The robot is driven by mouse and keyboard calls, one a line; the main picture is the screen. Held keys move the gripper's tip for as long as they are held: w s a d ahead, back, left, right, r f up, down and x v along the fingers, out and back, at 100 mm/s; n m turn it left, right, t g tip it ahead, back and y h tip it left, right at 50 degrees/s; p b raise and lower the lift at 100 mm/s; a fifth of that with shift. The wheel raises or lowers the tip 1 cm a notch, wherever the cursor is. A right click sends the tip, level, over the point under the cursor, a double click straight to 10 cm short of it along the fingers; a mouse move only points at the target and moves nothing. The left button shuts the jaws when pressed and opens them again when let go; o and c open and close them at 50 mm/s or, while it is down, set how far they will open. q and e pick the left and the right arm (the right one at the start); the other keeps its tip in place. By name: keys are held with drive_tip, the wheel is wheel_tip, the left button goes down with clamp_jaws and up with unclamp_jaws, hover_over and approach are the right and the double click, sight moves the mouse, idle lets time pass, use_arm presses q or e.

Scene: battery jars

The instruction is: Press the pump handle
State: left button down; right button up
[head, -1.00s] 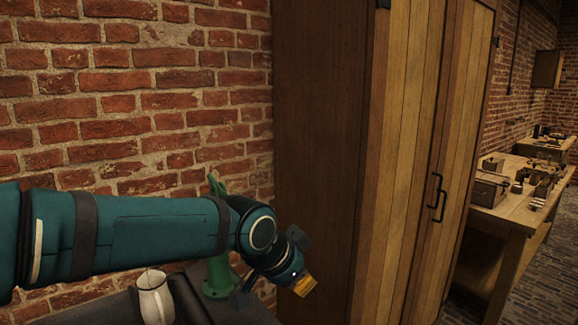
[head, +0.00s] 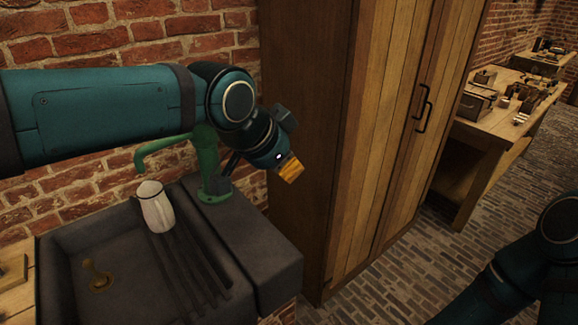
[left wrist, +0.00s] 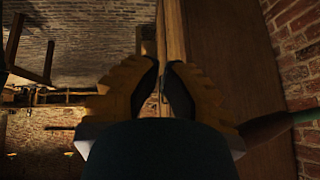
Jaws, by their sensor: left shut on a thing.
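The green pump (head: 207,165) stands on the rim of the dark sink, its spout pointing left. My left arm hides its upper part. My left gripper (head: 290,170), with yellow-orange fingers, is right of the pump and close to it, shut on the pump handle. The grasp itself is hidden. A cream jug (head: 157,208) stands upright in the sink below the spout. My right gripper is outside the view.
The dark stone sink (head: 265,255) has a brass drain (head: 98,277). A tall wooden cabinet (head: 375,160) stands close right of the gripper, and a brick wall (head: 60,45) is behind. A workbench (head: 485,125) with small items is farther right. Brick floor (head: 440,255) lies clear in front.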

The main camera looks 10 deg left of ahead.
use_arm(q)
drive_tip(key=shift+s+r, duration=1.45)
drive_tip(key=shift+r, duration=0.25)
